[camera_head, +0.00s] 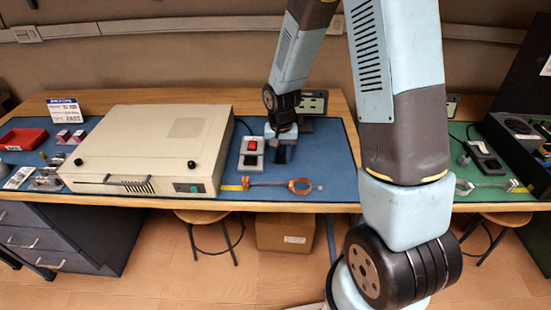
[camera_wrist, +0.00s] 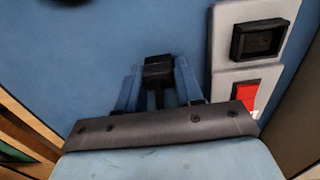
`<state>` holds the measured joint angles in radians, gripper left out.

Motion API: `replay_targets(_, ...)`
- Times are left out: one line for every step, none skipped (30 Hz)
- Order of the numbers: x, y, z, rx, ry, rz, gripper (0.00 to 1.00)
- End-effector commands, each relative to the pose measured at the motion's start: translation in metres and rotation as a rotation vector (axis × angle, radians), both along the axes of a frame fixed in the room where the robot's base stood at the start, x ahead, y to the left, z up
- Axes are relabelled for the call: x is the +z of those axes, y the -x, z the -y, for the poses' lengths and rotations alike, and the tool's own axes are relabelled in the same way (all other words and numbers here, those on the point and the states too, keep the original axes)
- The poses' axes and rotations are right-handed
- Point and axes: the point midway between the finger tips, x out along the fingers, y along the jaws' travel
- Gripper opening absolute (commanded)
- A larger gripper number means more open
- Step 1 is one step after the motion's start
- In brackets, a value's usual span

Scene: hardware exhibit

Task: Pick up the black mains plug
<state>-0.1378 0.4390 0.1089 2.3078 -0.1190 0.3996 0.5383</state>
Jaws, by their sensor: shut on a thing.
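My gripper (camera_head: 281,145) is low over the blue mat, just right of a grey switch box. In the wrist view my gripper (camera_wrist: 158,85) is shut on the black mains plug (camera_wrist: 158,68), which shows as a small dark block between the two blue fingers. In the head view the plug is mostly hidden by the fingers. I cannot tell whether it still touches the mat.
The grey box with a red switch and black socket (camera_head: 251,146) stands close beside my gripper. A large beige machine (camera_head: 150,145) is further left. A red tray (camera_head: 22,139) is far left.

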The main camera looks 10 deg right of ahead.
Motion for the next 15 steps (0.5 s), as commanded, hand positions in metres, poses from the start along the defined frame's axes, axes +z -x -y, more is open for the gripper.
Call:
replay_targets(0.000, 0.000, 0.000, 0.000, 0.000, 0.000, 0.21)
replay_targets(0.000, 0.000, 0.000, 0.000, 0.000, 0.000, 0.19)
replay_targets(0.000, 0.000, 0.000, 0.000, 0.000, 0.000, 0.19)
replay_targets(0.000, 0.000, 0.000, 0.000, 0.000, 0.000, 0.19)
replay_targets(0.000, 0.000, 0.000, 0.000, 0.000, 0.000, 0.19)
replay_targets(0.000, 0.000, 0.000, 0.000, 0.000, 0.000, 0.19)
replay_targets(0.000, 0.000, 0.000, 0.000, 0.000, 0.000, 0.19)
replay_targets(0.000, 0.000, 0.000, 0.000, 0.000, 0.000, 0.19)
replay_targets(0.001, 0.000, 0.000, 0.000, 0.000, 0.001, 0.19)
replay_targets(0.002, 0.000, 0.000, 0.000, 0.000, 0.001, 0.19)
replay_targets(0.003, 0.000, 0.000, 0.000, -0.001, 0.001, 0.19)
replay_targets(0.006, -0.001, 0.000, 0.000, -0.001, 0.002, 0.19)
replay_targets(0.008, -0.001, 0.000, 0.000, -0.001, 0.002, 0.19)
replay_targets(0.011, -0.001, 0.000, 0.000, -0.001, 0.002, 0.19)
replay_targets(0.015, -0.001, 0.000, 0.000, 0.000, 0.003, 0.19)
